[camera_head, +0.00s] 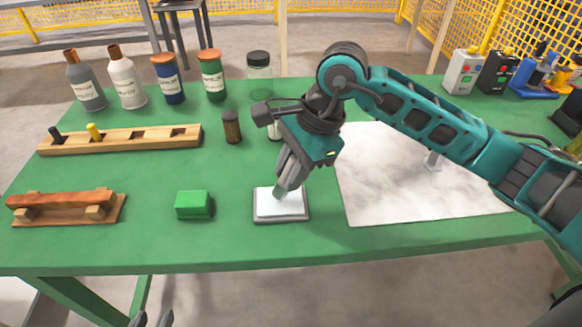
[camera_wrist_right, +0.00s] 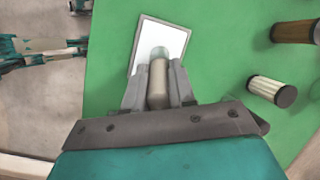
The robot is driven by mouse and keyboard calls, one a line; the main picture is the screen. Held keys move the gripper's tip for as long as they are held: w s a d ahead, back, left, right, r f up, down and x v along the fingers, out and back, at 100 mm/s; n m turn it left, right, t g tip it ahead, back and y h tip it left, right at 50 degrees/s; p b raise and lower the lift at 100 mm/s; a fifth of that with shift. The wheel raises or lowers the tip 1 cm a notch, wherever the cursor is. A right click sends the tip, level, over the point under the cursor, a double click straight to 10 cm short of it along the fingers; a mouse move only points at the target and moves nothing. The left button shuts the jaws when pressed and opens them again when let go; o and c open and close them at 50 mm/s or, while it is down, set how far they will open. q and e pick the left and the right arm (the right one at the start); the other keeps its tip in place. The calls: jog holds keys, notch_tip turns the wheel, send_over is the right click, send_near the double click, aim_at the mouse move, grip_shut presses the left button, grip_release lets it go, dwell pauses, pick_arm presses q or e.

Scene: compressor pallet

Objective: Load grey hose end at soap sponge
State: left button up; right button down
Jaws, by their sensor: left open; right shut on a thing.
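My right gripper (camera_head: 283,180) points down and is shut on the grey hose end (camera_wrist_right: 158,84), a short grey cylinder with a pale greenish tip. The white pad (camera_head: 268,206), which looks like the soap sponge, lies in a shallow grey-rimmed tray on the green table. It also shows in the right wrist view (camera_wrist_right: 171,38). The hose end's tip is over the pad; whether it touches I cannot tell. My left gripper (camera_head: 151,320) shows only its dark fingertips at the bottom edge, apart and empty, in front of the table.
A green block (camera_head: 194,205) sits left of the tray. A wooden rack (camera_head: 120,140) and a brown wooden stand (camera_head: 66,208) are further left. Several bottles line the back. A dark-topped cylinder (camera_head: 231,127) stands behind the tray. A marbled white sheet (camera_head: 390,190) lies right.

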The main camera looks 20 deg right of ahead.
jog(key=shift+f+b, duration=0.5)
dwell(0.6)
jog(key=shift+s+f+b, duration=0.1)
jog(key=shift+b, duration=0.2)
dwell(1.4)
jog(key=shift+r+p, duration=1.95)
jog(key=shift+r, duration=1.6)
